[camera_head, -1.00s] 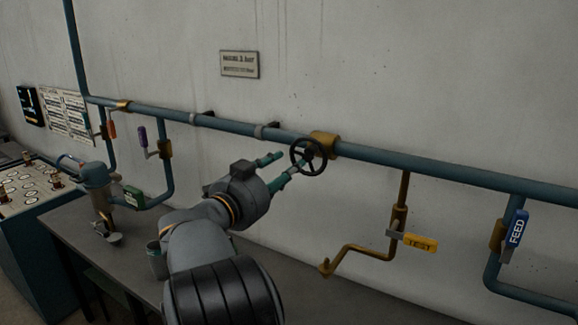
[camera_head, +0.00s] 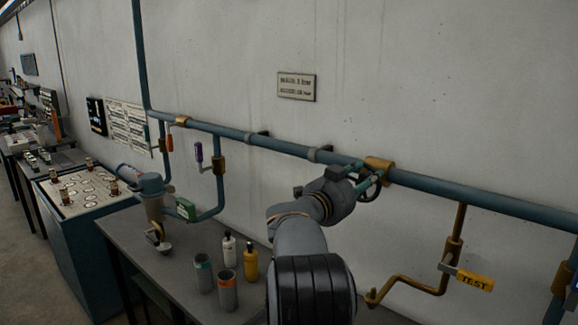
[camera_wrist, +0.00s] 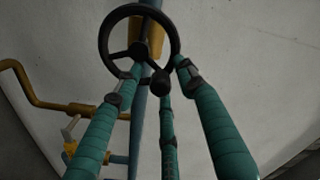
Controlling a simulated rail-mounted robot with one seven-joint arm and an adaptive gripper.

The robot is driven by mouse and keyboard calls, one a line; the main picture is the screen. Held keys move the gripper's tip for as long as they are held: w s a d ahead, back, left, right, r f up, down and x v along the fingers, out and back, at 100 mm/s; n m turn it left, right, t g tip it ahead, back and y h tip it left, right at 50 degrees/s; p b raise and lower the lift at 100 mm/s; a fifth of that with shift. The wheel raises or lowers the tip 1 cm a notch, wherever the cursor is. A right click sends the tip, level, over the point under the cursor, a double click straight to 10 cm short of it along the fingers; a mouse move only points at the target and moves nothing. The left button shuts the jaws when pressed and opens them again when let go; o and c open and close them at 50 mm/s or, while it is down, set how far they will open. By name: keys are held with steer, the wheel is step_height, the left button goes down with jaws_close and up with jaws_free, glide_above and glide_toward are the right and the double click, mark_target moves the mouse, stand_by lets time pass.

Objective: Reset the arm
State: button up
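My gripper (camera_head: 364,178) has green fingers and is at the black handwheel (camera_head: 374,192) on the blue wall pipe. The handwheel is partly hidden behind my gripper in the head view. In the wrist view the handwheel (camera_wrist: 107,36) shows whole ahead of my gripper (camera_wrist: 156,78). The fingers are spread apart, with left and right fingertips near the wheel's lower rim and the third finger below the hub. Nothing is held between them. I cannot tell whether any fingertip touches the wheel.
A brass valve body (camera_head: 379,165) sits behind the wheel. A brass pipe with a yellow TEST lever (camera_head: 474,281) hangs to the right. Below left, a bench (camera_head: 185,270) carries grey cans (camera_head: 227,292), a white bottle (camera_head: 229,249) and a yellow bottle (camera_head: 251,263). A control desk (camera_head: 85,188) stands further left.

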steer(key=shift+w+r+p, duration=0.2)
steer(key=shift+r+p, duration=0.05)
steer(key=shift+p, duration=0.3)
steer(key=shift+a+n, duration=0.1)
steer(key=shift+n, duration=0.4)
steer(key=shift+f, duration=0.15)
